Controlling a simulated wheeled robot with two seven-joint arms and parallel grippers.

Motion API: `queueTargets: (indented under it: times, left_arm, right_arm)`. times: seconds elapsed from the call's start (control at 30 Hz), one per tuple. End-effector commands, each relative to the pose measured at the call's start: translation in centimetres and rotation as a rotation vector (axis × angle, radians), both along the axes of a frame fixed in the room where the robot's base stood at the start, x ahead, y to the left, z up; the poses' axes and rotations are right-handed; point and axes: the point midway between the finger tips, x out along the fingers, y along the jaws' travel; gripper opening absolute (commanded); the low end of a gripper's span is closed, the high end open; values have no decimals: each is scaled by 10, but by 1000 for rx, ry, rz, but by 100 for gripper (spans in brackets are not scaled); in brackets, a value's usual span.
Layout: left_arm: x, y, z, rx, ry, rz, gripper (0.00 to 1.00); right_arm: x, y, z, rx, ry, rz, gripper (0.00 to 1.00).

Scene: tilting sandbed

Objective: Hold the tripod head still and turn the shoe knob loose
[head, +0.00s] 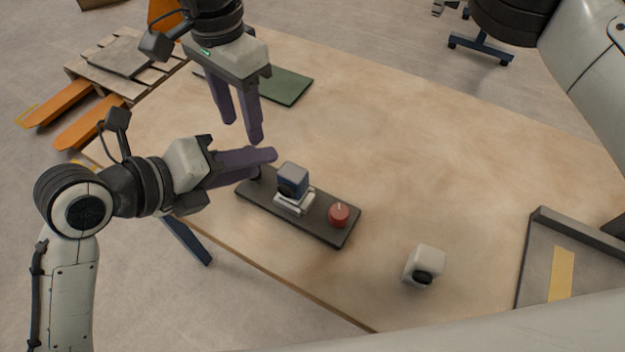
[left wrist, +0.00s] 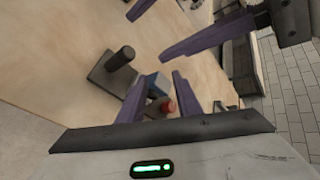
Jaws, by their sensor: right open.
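A dark plate (head: 318,233) lies on the table. On it sits a blue block with a dark round face (head: 293,178) on a white base (head: 294,202), which looks like the tripod head. A red knob (head: 339,215) with a pale mark stands on the plate to its right. The left wrist view shows the blue block (left wrist: 157,84), the red knob (left wrist: 168,106) and a black post (left wrist: 120,58). My left gripper (head: 262,164) is open, its fingers left of the block and apart from it. My right gripper (head: 238,130) is open and empty, above and behind the plate.
A white cube with a black lens (head: 425,265) stands right of the plate. A grey tray (head: 540,245) with a yellow strip is at the right edge. A green mat (head: 287,86) lies at the back. The table's middle is clear.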

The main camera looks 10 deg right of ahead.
Motion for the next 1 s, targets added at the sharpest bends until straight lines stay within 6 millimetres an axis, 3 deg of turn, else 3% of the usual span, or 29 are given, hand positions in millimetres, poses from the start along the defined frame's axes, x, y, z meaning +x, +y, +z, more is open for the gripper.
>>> queueTargets:
  times: [0.03,0.2,0.33,0.4,0.53,0.7,1.0]
  left_arm:
    - [-8,-24,16,-25,-21,-86,31]
    - [-60,-98,62,-89,-59,-415,31]
    - [-119,-137,85,-87,-73,-702,31]
    - [-129,-145,78,2,-111,-815,31]
    - [-118,-145,53,247,-215,-963,31]
    - [-92,-129,25,550,-311,-1114,31]
    - [-56,-100,8,842,-365,-1229,31]
  right_arm:
    - [0,0,0,0,0,0,43]
    - [0,0,0,0,0,0,43]
    - [0,0,0,0,0,0,43]
    - [0,0,0,0,0,0,43]
    - [0,0,0,0,0,0,43]
    - [0,0,0,0,0,0,43]
    - [0,0,-1,0,0,0,43]
